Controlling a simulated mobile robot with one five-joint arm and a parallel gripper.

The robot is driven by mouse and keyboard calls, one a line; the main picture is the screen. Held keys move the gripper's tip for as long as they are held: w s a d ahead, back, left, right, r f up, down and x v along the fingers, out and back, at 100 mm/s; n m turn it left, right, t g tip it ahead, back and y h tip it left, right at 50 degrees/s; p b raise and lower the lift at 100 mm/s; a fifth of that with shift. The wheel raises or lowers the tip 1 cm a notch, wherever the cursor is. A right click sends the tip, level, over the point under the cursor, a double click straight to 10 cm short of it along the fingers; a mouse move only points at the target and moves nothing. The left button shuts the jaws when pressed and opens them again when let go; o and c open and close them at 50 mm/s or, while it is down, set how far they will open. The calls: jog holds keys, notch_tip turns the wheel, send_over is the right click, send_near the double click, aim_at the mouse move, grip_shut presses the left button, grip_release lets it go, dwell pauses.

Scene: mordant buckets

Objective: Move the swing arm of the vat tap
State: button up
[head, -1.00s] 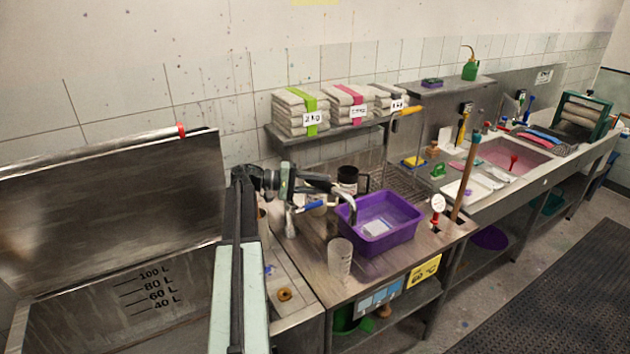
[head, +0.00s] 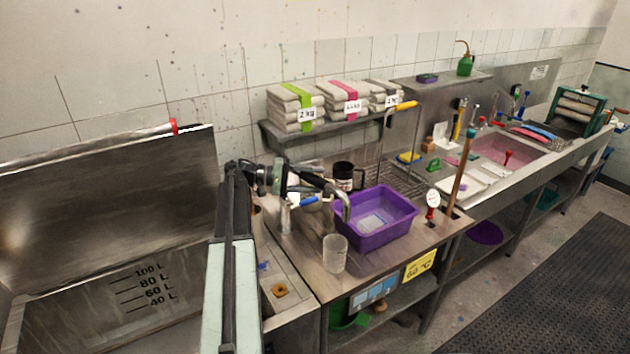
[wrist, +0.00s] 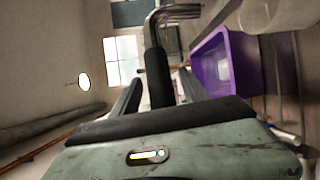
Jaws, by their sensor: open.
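The swing arm of the tap (head: 345,205) is a bent metal pipe with a black sleeve, beside the purple tub in the head view. In the wrist view, its black sleeve (wrist: 158,77) stands between my gripper's two dark fingers, with the metal bend above. My gripper (head: 312,188) is open around the sleeve; a gap shows on at least one side, and I cannot tell whether either finger touches it. It also shows in the wrist view (wrist: 158,95). The open steel vat (head: 60,320) with litre marks is at the left. My arm hides part of the tap's base.
A purple tub (head: 372,238), a clear beaker (head: 335,255) and a dark mug (head: 347,177) stand close to the swing arm on the steel counter. A shelf of folded cloth bundles (head: 296,108) is behind. A wooden stick (head: 461,175) leans at the right.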

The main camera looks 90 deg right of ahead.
jog(key=w, duration=0.5)
jog(key=w+r+p, duration=0.1)
jog(key=w, duration=0.1)
jog(key=shift+w+a, duration=0.2)
